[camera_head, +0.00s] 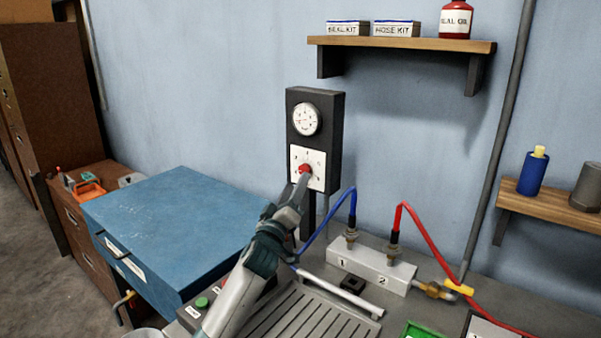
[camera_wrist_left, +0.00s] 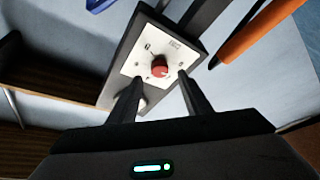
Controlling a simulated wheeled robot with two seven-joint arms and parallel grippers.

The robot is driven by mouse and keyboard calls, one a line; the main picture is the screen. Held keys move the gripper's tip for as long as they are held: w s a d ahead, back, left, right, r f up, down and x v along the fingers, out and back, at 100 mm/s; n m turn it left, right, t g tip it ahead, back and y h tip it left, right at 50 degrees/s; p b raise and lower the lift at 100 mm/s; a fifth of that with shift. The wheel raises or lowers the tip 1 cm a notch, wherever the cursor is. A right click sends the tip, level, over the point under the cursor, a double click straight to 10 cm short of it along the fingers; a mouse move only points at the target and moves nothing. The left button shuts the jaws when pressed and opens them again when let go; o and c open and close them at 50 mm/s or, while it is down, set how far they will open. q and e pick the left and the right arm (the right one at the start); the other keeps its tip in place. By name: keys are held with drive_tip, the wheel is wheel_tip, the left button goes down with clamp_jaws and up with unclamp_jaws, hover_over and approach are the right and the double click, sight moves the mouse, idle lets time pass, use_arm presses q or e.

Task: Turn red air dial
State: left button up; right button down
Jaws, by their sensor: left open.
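The red air dial (camera_head: 305,169) sits on a white marked plate (camera_head: 318,182) on a black upright box on the wall. In the left wrist view the red dial (camera_wrist_left: 159,69) lies ahead, between the two dark fingers. My left gripper (camera_head: 301,181) reaches up to the dial from below; in the left wrist view its fingers (camera_wrist_left: 160,92) are apart with nothing between their tips that I can see held. Whether the fingertips touch the dial I cannot tell. The right gripper is not in view.
A round gauge (camera_head: 306,119) is above the dial. A manifold (camera_head: 370,268) with blue and red hoses stands to the lower right. A blue case (camera_head: 175,222) is at left. A shelf (camera_head: 400,44) hangs at upper right.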

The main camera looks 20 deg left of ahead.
sight(305, 169)
use_arm(q)
drive_tip(key=shift+p+x, duration=0.45)
drive_tip(key=shift+x, duration=2)
drive_tip(key=c, duration=1.1)
